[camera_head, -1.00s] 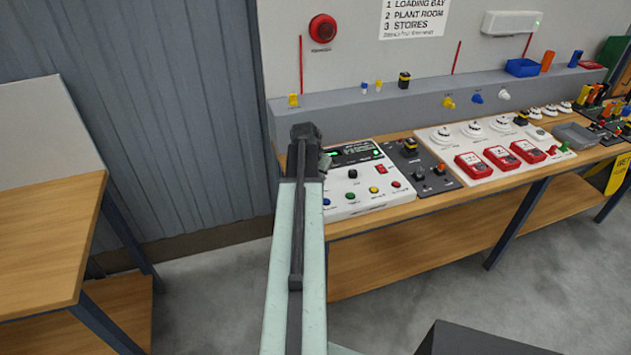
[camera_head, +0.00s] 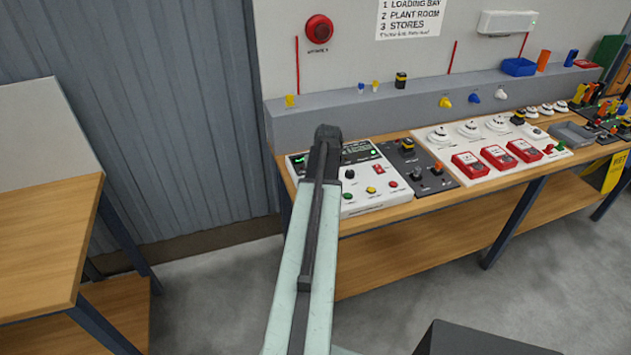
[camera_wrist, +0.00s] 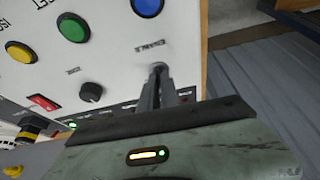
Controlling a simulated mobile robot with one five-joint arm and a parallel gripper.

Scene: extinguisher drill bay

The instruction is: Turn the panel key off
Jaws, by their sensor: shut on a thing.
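The white control panel (camera_head: 360,203) lies on the wooden bench, with a dark display strip at its back. In the wrist view, the panel (camera_wrist: 110,62) fills the upper left. My gripper (camera_wrist: 159,80) has its grey fingers close together at the panel face, shut on the panel key (camera_wrist: 157,67). Only a small grey rounded end of the key shows between the fingertips, below a small printed label. Its turned position cannot be told. In the head view, my arm covers the panel's left part and hides the fingertips and key.
In the wrist view, a blue button (camera_wrist: 147,6), green button (camera_wrist: 72,27), yellow button (camera_wrist: 20,51), black knob (camera_wrist: 91,92) and red switch (camera_wrist: 43,102) surround the key. A dark switch plate (camera_head: 420,168) and red call points (camera_head: 497,156) stand to the right.

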